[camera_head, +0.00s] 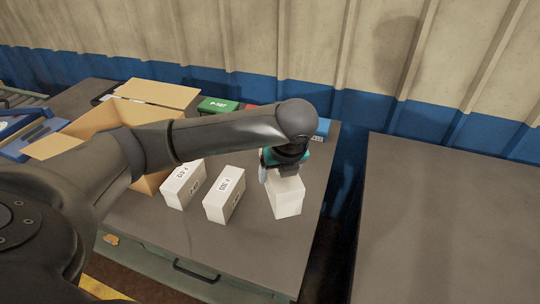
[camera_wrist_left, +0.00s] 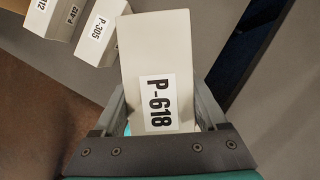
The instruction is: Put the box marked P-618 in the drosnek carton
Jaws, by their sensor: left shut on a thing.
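The white box marked P-618 (camera_wrist_left: 155,60) stands between the fingers of my left gripper (camera_wrist_left: 165,112) in the left wrist view, its label readable. In the head view the same white box (camera_head: 286,197) is at the right part of the table. My left gripper (camera_head: 284,172) is over its top and shut on it. I cannot tell whether the box touches the table. An open cardboard carton (camera_head: 110,118) stands at the left of the table, partly behind my left arm; no name shows on it. My right gripper is not in view.
Two white boxes stand left of the held one: P-305 (camera_head: 224,198), and P-612 or P-412 (camera_head: 182,186). A green box (camera_head: 217,104) and other coloured boxes are at the back. Blue bins (camera_head: 30,135) are at far left. A bare grey table (camera_head: 455,220) is at right, across a gap.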

